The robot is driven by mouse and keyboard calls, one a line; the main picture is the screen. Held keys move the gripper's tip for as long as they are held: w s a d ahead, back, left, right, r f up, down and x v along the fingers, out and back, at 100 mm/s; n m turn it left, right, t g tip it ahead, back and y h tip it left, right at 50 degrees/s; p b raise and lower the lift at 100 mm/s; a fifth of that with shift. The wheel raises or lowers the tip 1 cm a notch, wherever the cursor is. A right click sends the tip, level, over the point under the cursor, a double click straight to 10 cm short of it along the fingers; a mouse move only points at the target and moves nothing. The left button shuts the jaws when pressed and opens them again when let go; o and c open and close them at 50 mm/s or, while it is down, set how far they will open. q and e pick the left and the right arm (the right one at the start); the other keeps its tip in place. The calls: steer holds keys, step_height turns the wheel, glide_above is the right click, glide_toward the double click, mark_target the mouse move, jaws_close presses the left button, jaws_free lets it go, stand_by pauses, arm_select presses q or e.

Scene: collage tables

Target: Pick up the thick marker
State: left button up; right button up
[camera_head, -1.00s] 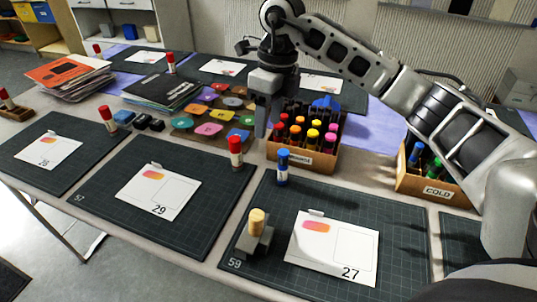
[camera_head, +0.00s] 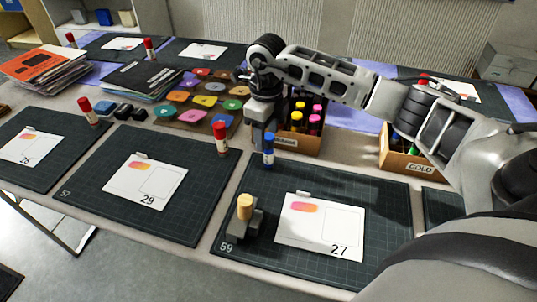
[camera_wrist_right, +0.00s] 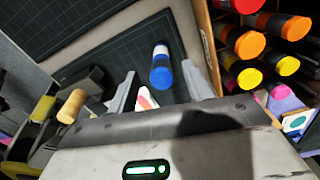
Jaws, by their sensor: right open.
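A thick blue marker (camera_head: 268,152) with a white band stands upright at the back edge of the dark mat (camera_head: 398,192) numbered 59. My right gripper (camera_head: 261,138) points down right by this marker, overlapping its left side in the head view. In the right wrist view the blue marker (camera_wrist_right: 161,72) appears between the two spread fingers (camera_wrist_right: 160,82), with no visible grip on it. Another thick marker, red (camera_head: 221,138), stands on the neighbouring mat to the left. My left gripper is not in view.
A cardboard box of warm-coloured markers (camera_head: 290,145) stands close behind my right gripper. A box labelled COLD (camera_head: 408,164) is to the right. A block holding a wooden peg (camera_head: 244,218) and card 27 (camera_head: 318,228) lie in front on the mat.

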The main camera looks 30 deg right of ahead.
mark_target(269, 153)
step_height(269, 153, down, 3)
steer(key=shift+d+f, duration=0.1)
steer(key=shift+f, duration=0.1)
steer(key=shift+c, duration=0.2)
steer(key=c, duration=0.7)
steer(key=shift+r, duration=0.1)
steer(key=shift+c, duration=0.2)
